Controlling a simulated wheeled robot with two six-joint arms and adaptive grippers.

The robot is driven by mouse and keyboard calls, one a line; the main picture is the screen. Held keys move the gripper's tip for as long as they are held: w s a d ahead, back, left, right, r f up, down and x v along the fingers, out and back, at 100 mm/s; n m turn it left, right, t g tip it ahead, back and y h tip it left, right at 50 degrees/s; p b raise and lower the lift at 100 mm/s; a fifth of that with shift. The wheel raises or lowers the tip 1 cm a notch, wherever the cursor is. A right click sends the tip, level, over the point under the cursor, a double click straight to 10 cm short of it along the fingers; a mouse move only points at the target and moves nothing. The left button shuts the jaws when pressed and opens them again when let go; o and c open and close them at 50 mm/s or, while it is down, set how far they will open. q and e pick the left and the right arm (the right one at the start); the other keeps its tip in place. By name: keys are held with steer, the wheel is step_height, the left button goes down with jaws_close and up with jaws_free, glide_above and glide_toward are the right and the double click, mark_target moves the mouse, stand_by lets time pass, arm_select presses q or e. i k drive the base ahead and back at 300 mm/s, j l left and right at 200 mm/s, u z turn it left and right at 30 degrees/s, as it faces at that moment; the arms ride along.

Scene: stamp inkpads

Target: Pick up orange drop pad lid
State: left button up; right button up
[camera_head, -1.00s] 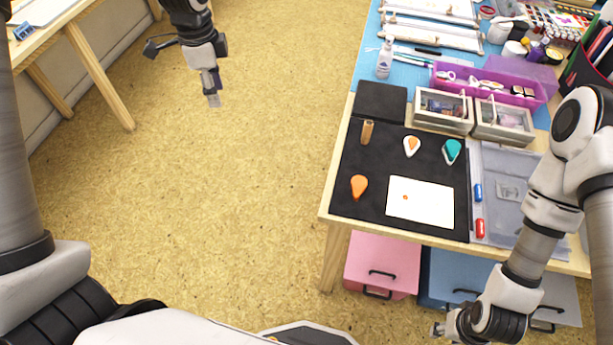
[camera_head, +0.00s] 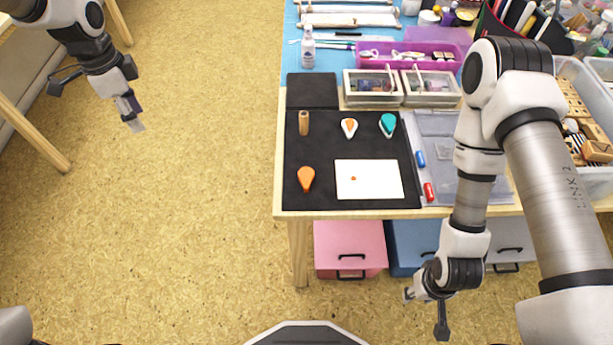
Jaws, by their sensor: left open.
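The orange drop pad lid (camera_head: 306,179) is a plain orange drop lying on the black mat (camera_head: 330,198), left of a white card. An uncovered drop pad (camera_head: 349,128) with a white rim and orange centre lies above it on the mat. My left gripper (camera_head: 95,108) is open and empty over the floor, well left of the table and apart from the lid. My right gripper (camera_head: 424,312) is low in front of the table's front edge. Its fingers are spread and nothing shows between them.
The white card (camera_head: 372,180) bears a small orange mark. A wooden stamp (camera_head: 304,123) stands upright and a teal drop pad (camera_head: 388,124) lies on the mat. Boxes (camera_head: 372,87) stand behind. Drawers (camera_head: 349,246) are below the table. Open floor lies to the left.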

mark_target(305, 175)
steer(key=l+u, duration=0.1)
steer(key=l, duration=0.85)
steer(key=k+l, duration=0.15)
steer(key=l, duration=0.8)
steer(key=i+l+u, duration=0.05)
